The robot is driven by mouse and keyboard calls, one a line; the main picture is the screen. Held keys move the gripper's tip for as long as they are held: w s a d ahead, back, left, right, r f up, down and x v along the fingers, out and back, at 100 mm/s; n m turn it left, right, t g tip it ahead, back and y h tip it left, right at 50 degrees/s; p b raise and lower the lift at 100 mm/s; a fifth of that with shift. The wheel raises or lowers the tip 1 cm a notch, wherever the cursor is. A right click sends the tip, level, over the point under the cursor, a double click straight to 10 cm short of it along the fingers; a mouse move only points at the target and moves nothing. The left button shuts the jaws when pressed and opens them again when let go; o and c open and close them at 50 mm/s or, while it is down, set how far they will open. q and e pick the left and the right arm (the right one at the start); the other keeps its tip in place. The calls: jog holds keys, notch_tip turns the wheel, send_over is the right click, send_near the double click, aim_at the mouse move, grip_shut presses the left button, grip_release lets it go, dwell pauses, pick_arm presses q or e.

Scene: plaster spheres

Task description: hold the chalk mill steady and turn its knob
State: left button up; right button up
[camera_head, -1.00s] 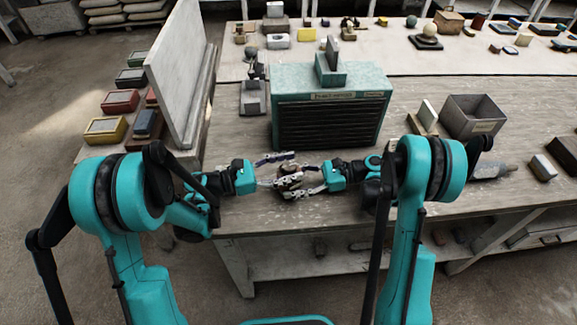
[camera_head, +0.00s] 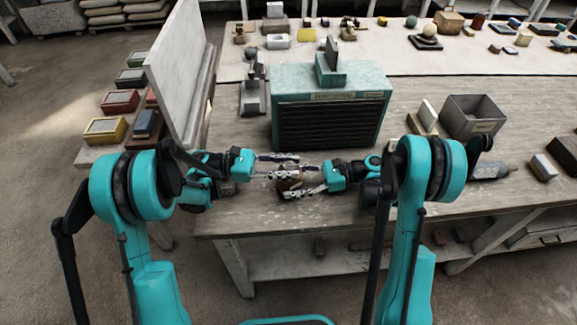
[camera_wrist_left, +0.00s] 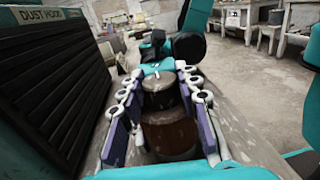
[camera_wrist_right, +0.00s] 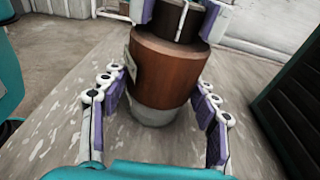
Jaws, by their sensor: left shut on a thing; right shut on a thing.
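The chalk mill (camera_head: 289,184) stands upright on the workbench near its front edge, mostly hidden by fingers in the head view. The right wrist view shows its brown body (camera_wrist_right: 165,72) with a pale label and a grey-white base. Its dark knob (camera_wrist_left: 160,93) is on top. My left gripper (camera_head: 279,164) comes from the left and is shut on the knob, one finger each side. My right gripper (camera_head: 306,190), lower and from the right, is shut on the body, its purple-padded fingers (camera_wrist_right: 158,118) either side.
The teal dust hood (camera_head: 330,78) with a dark slatted front stands just behind the mill. A grey open bin (camera_head: 475,115) and small blocks are to the right. An upright pale board (camera_head: 180,75) is at the left. The bench front edge is close.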

aim_at(288, 165)
pick_arm(q)
jog(key=shift+m+g+y, duration=0.4)
jog(key=shift+m+g, duration=0.8)
jog(key=shift+g, duration=0.6)
jog(key=shift+c, duration=0.2)
jog(key=o, duration=1.2)
notch_tip(288, 165, up, 10)
